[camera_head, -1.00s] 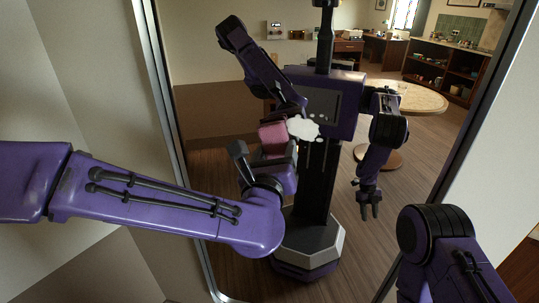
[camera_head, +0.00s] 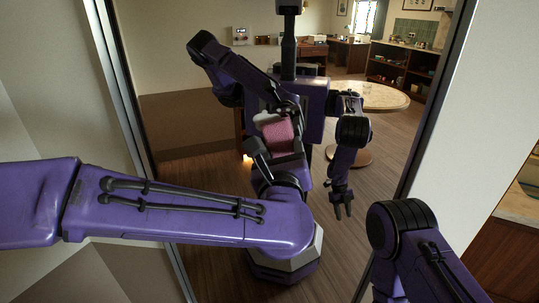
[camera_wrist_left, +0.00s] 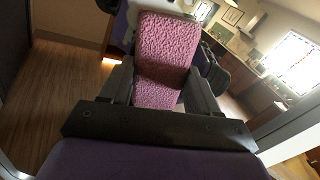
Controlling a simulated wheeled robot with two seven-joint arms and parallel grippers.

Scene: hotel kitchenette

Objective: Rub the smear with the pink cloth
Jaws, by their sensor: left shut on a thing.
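The pink cloth (camera_head: 280,137) is a thick, textured pad, held up in front of a large mirror (camera_head: 200,165). My left gripper (camera_head: 274,160) is shut on it. In the left wrist view the cloth (camera_wrist_left: 165,45) stands up between the two fingers of my left gripper (camera_wrist_left: 160,88). A pale sliver (camera_head: 266,117) shows at the cloth's upper edge, where I cannot tell smear from reflection. The rest of the white smear is hidden or gone from sight. I cannot tell whether the cloth touches the glass. My right gripper shows only as a reflection.
The mirror's dark metal frame (camera_head: 436,100) borders it on both sides, with pale wall (camera_head: 480,110) to the right. The round table and shelves seen in the glass are reflections. A counter edge (camera_head: 520,205) is at the far right.

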